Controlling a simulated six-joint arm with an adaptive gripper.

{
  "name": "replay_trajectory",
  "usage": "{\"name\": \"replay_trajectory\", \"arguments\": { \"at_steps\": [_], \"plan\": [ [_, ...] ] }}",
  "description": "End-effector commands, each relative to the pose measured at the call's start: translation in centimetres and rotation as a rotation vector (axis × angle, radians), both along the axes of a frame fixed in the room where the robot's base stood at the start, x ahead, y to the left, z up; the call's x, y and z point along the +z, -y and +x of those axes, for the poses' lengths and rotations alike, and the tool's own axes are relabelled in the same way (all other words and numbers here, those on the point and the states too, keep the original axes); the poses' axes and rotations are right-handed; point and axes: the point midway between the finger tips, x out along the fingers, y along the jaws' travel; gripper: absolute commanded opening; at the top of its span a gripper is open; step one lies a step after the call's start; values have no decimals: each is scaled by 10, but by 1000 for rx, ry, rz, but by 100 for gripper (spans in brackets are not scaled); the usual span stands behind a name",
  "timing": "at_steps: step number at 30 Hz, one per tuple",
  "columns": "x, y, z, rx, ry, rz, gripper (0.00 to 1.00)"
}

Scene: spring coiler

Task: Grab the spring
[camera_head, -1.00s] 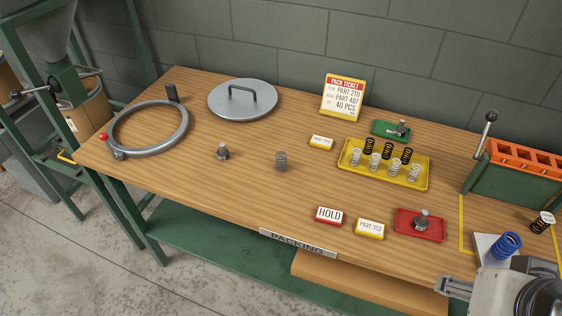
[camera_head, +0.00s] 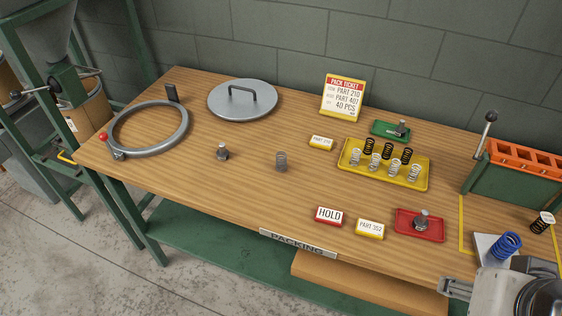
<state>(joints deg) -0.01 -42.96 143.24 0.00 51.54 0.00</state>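A small grey spring (camera_head: 281,161) stands upright alone near the middle of the wooden bench. Several silver and black springs stand in a yellow tray (camera_head: 384,179) to its right. A blue spring (camera_head: 507,245) leans at the lower right, just beyond my arm, and its lower end is partly hidden. A black spring with a pale top (camera_head: 540,225) stands at the far right edge. My gripper (camera_head: 457,288) shows only in part at the lower right, over the front edge of the bench, well away from the lone grey spring. Its fingertips are not clear.
A grey ring (camera_head: 148,149), a round lid with a handle (camera_head: 243,100) and a small metal weight (camera_head: 222,151) lie on the left. A red tray (camera_head: 419,237), HOLD block (camera_head: 329,215), pack ticket (camera_head: 342,97) and green lever fixture (camera_head: 520,183) stand right.

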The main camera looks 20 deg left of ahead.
Motion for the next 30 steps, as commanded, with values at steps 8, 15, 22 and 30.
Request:
{"name": "replay_trajectory", "arguments": {
  "at_steps": [8,15,22,30],
  "plan": [
    [0,-2,19,18,21,-7,41],
    [0,-11,64,62,78,-24,41],
    [-4,-27,115,118,149,-37,41],
    [-13,-54,169,193,231,-43,41]
  ]
}}
